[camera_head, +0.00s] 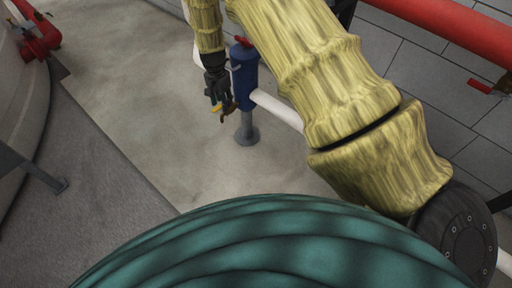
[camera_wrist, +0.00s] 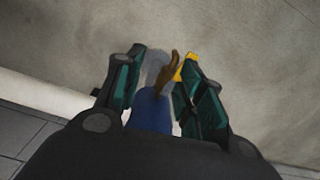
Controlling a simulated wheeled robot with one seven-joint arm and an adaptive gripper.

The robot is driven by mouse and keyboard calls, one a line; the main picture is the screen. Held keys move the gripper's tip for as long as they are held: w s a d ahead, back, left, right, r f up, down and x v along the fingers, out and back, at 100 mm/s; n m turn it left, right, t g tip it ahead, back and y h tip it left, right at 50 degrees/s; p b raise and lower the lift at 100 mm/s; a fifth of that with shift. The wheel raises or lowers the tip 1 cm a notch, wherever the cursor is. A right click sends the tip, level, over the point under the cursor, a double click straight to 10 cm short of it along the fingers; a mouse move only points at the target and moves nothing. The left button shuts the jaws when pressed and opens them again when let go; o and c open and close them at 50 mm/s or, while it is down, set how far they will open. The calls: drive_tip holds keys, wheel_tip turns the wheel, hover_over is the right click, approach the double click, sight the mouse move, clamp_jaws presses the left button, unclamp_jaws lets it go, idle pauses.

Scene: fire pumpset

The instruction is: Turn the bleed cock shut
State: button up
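The bleed cock shows as a bronze-brown fitting (camera_head: 228,113) with a yellow lever (camera_head: 215,107), low on the left side of a blue upright body (camera_head: 243,75). My gripper (camera_head: 219,96) is right beside it, pointing down. In the wrist view my gripper (camera_wrist: 160,88) has its two fingers spread apart. The brown fitting (camera_wrist: 169,69) and the blue body (camera_wrist: 150,112) show in the gap between them. The yellow lever (camera_wrist: 189,68) is at the tip of the right finger; I cannot tell whether they touch. The fingers partly hide the cock.
The blue body stands on a grey round foot (camera_head: 247,135) on the concrete floor. A white pipe (camera_head: 277,109) runs from it to the right, under my arm. A red pipe (camera_head: 455,28) runs along the tiled wall. The floor to the left is clear.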

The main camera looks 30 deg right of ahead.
drive_tip(key=s+d+f+n+b, duration=0.2)
drive_tip(key=s+f+n+b, duration=0.4)
drive_tip(key=s+f, duration=1.5)
drive_tip(key=shift+s+d+f+n+h+b, duration=0.15)
drive_tip(key=shift+s+n+h+b, duration=0.15)
drive_tip(key=shift+s+b, duration=0.9)
drive_tip(key=shift+s, duration=0.1)
